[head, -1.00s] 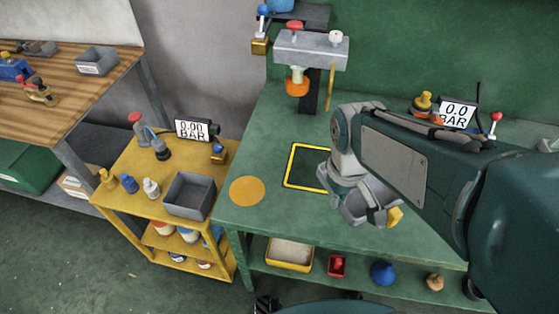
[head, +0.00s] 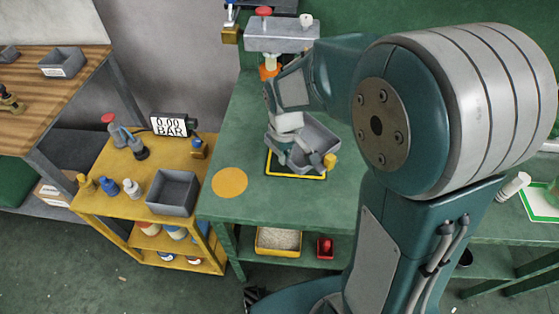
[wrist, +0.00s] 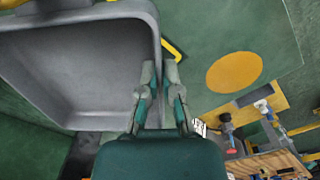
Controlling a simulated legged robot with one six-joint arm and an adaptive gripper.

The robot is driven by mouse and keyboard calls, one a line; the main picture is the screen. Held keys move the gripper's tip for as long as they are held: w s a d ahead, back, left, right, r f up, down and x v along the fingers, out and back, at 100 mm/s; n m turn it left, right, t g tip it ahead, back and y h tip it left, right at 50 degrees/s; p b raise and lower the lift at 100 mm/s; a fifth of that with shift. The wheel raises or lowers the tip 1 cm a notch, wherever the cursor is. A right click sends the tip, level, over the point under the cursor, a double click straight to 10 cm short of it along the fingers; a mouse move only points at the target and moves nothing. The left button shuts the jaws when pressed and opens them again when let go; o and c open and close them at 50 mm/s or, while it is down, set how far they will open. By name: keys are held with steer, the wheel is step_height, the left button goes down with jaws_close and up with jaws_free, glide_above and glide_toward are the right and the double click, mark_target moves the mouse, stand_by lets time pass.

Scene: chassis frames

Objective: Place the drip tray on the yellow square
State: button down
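The drip tray (head: 322,135) is a grey, open tray with a yellow tab at its front right corner. It is over the yellow square (head: 297,178), a yellow outline on the green bench, and covers most of it. My gripper (head: 288,150) is shut on the tray's left wall. In the wrist view the fingertips of my gripper (wrist: 158,72) straddle the rim of the drip tray (wrist: 70,70), and a bit of the yellow square (wrist: 173,48) shows beside it. I cannot tell whether the tray touches the bench.
A grey press-like fixture (head: 282,36) stands behind the square. An orange disc (head: 230,183) lies on the bench to its left. A yellow cart (head: 120,165) with a grey bin (head: 172,192) and small parts is farther left. The bench front is clear.

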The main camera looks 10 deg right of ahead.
mark_target(281, 170)
steer(key=w+f, duration=0.2)
steer(key=f, duration=0.1)
steer(key=shift+w, duration=0.25)
steer(key=f, duration=0.3)
steer(key=shift+w+a+f, duration=0.1)
steer(key=shift+a+f, duration=0.1)
steer(key=c, duration=1.3)
jaws_free()
steer(key=shift+d, duration=0.1)
steer(key=o, duration=0.5)
